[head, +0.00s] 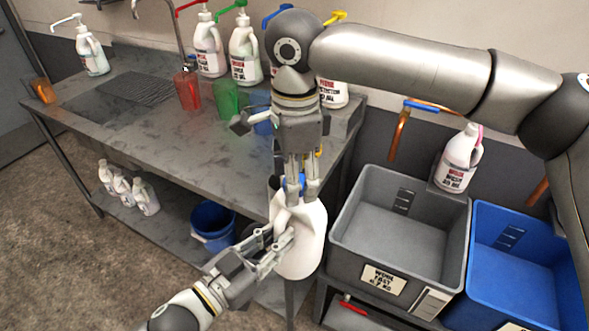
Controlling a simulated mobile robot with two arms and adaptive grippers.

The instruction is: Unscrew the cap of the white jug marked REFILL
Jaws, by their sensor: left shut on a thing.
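A white jug (304,248) is held in the air in front of the workbench, its neck up and slightly tilted. No REFILL marking shows on the side facing me. My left gripper (284,243), from the lower left, is shut on the jug near its handle. My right gripper (296,188) reaches in from the right and points down at the top of the jug. A blue cap (293,182) shows between its fingers, partly hidden by them. I cannot tell whether those fingers press on the cap.
The grey workbench (130,105) holds several white pump bottles (244,57), a red cup (187,90) and a green cup (225,98). A grey bin (345,245) and a blue bin (490,290) stand to the right. A blue bucket (212,222) sits on the lower shelf.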

